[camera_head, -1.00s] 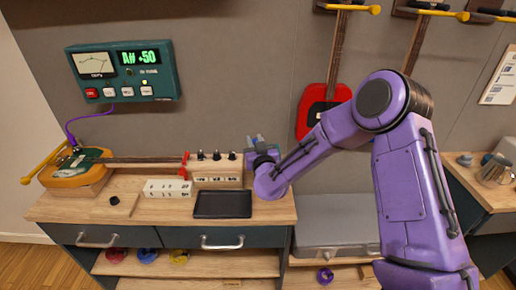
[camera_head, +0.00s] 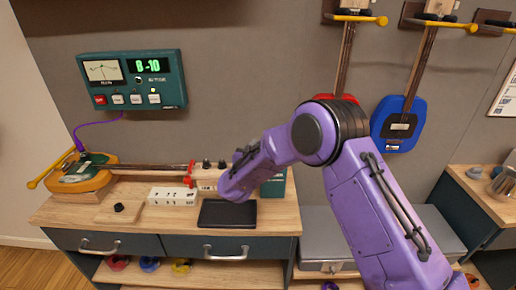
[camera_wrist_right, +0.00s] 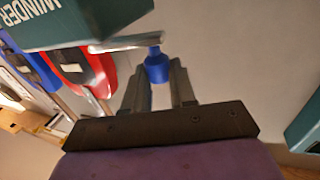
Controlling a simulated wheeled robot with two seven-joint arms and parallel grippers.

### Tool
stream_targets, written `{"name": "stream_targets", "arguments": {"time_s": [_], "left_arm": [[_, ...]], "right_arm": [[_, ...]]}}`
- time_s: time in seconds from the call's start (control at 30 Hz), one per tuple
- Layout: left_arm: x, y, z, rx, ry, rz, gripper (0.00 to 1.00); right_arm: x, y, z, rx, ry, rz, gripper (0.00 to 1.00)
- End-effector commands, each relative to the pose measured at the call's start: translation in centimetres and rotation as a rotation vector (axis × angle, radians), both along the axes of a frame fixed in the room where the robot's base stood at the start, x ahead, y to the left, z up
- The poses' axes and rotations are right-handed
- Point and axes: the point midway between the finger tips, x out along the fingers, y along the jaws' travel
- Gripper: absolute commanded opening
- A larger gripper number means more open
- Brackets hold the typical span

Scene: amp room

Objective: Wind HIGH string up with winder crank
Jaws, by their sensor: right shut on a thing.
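My right gripper (camera_wrist_right: 158,80) is shut on the blue knob (camera_wrist_right: 157,66) of a silver crank (camera_wrist_right: 130,42) in the right wrist view. The crank is by a teal box marked WINDER (camera_wrist_right: 80,18). In the head view my purple right arm hides that gripper; a teal box (camera_head: 277,186) shows behind it. The yellow-and-green string instrument (camera_head: 92,177) lies on the bench, its neck reaching right to a red part (camera_head: 190,177) and a block with black knobs (camera_head: 208,182). The single strings cannot be told apart. The teal tuner (camera_head: 130,80) reads about "B -10". My left gripper is out of view.
A white box (camera_head: 173,196), a dark tray (camera_head: 227,213) and a wooden board with a black knob (camera_head: 118,208) are on the bench. Red (camera_wrist_right: 75,68) and blue instruments (camera_head: 398,125) hang on the wall. A grey case (camera_head: 335,240) stands right of the bench.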

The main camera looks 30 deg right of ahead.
Motion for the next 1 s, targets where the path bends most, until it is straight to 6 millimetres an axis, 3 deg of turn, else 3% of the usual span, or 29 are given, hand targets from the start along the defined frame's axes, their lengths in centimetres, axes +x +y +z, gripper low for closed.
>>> {"name": "stream_targets", "arguments": {"time_s": [0.33, 0.37, 0.43, 0.77, 1.0], "left_arm": [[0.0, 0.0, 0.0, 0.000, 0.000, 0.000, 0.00], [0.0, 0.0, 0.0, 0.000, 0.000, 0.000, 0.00], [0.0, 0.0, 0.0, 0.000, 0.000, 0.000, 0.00], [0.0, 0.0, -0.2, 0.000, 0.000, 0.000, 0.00], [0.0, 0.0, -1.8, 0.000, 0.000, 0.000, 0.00]], "right_arm": [[-0.2, -0.3, -0.3, 0.000, 0.006, -0.009, 0.00], [-0.2, -0.3, -0.3, 0.000, 0.006, -0.009, 0.29], [-0.2, -0.3, -0.3, 0.000, 0.006, -0.008, 0.50], [-0.2, 0.4, -0.2, -0.001, 0.002, -0.001, 0.50], [-3.6, 4.1, -0.5, -0.002, 0.002, 0.001, 0.50]]}}
